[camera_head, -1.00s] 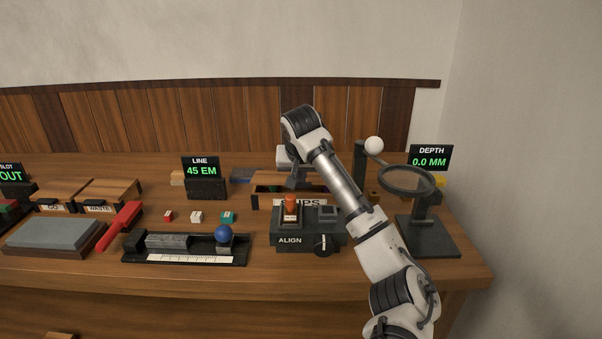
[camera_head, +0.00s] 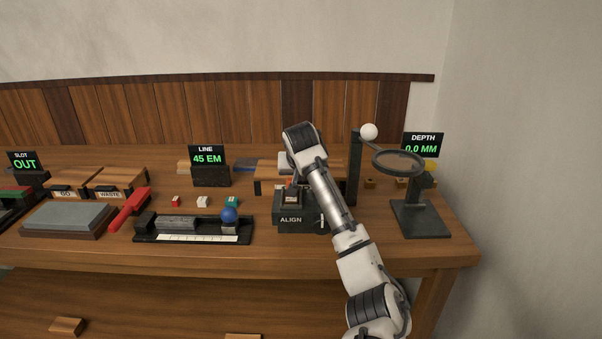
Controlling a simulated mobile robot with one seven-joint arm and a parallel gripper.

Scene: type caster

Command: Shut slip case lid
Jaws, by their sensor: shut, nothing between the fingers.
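The slip case (camera_head: 265,172) is a low wooden box at the back, right of the middle, behind the dark ALIGN unit (camera_head: 290,221). Wood shows across its top on both sides of my arm, and no dark opening shows there. The arm and the ALIGN unit hide its middle and its label, so I cannot tell whether the lid lies fully flat. My gripper (camera_head: 289,181) is shut and empty, pointing down over or in front of the case. Its fingertips are small and partly hidden, and contact with the lid cannot be seen.
A magnifier stand (camera_head: 420,218) with a DEPTH display and a white ball on a lever (camera_head: 369,132) stand at the right. The LINE display (camera_head: 208,159) is left of the case. A composing tray (camera_head: 175,238) with a blue knob lies in front.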

